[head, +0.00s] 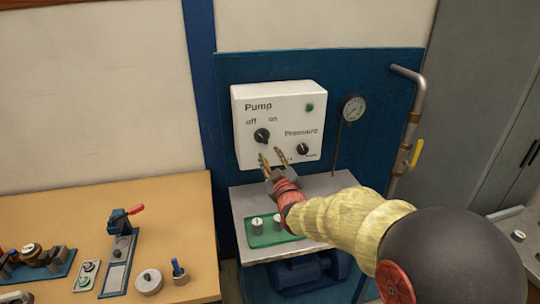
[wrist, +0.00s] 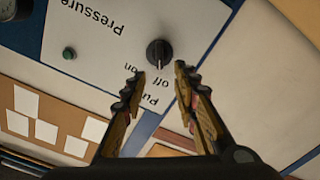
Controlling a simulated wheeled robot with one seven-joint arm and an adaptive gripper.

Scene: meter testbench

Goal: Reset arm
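My gripper (head: 272,158) is open and empty in front of the lower part of the white pump control box (head: 245,145). In the head view its fingertips sit just below the black off/on knob (head: 261,136). The wrist view is upside down and shows the same knob (wrist: 159,54) just beyond the gap between the open fingertips (wrist: 157,75). The fingers look apart from the knob. The pressure knob (head: 303,149) is to the right of the gripper, and a green lamp (head: 310,107) is at the upper right of the box.
A round gauge (head: 353,108) and a pipe with a yellow valve handle (head: 416,153) are on the right of the blue panel (head: 375,70). A grey bench (head: 245,200) with a green tray (head: 262,240) lies below. A wooden table (head: 150,205) with clamps stands left.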

